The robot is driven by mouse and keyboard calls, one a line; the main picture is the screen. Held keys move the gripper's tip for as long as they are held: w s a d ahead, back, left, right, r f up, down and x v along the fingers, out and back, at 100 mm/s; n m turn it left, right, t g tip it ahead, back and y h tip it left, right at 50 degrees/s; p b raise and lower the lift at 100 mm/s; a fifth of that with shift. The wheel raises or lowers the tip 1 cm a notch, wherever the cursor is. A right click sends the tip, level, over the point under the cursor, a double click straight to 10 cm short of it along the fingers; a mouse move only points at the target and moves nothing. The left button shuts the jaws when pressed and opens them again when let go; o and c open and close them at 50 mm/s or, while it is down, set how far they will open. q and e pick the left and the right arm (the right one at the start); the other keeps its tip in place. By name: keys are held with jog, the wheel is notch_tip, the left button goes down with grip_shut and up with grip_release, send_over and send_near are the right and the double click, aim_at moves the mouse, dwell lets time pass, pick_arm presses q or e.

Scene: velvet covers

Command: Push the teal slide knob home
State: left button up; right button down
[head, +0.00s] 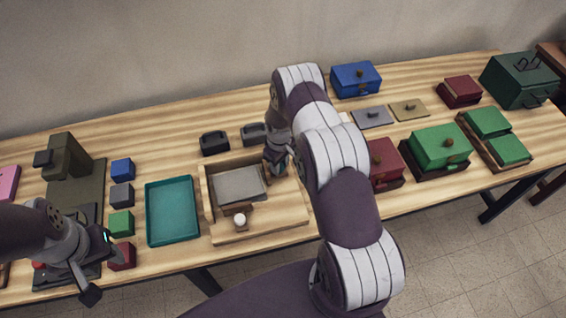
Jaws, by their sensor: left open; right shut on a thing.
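I cannot pick out a teal slide knob in the head view. A light wooden box (262,227) stands mid-table, with a grey panel (238,185) inside and a white round knob (240,220) on a small brown block at its front. My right gripper (274,171) reaches down at the box's back right part, right of the grey panel. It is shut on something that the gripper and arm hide. My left gripper (108,280) is open at the table's front left, beside a red block (122,256).
A teal tray (172,212) lies left of the wooden box. Blue (122,169), grey and green blocks stand left of it. Two dark handled pieces (214,143) stand behind the box. Green, red and blue lidded boxes (440,147) fill the right side.

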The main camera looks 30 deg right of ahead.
jog(key=shift+w+a+b, duration=0.2)
jog(key=shift+a, duration=0.45)
jog(key=shift+w+a+b, duration=0.15)
jog(key=shift+w+a, duration=0.05)
jog(key=shift+a, duration=0.4)
jog(key=shift+a+r, duration=0.15)
jog(key=c, duration=1)
grip_release()
jog(key=shift+s, duration=0.15)
jog(key=shift+r, duration=0.2)
notch_tip(320, 180, up, 12)
jog(key=b, duration=0.3)
jog(key=shift+r, duration=0.2)
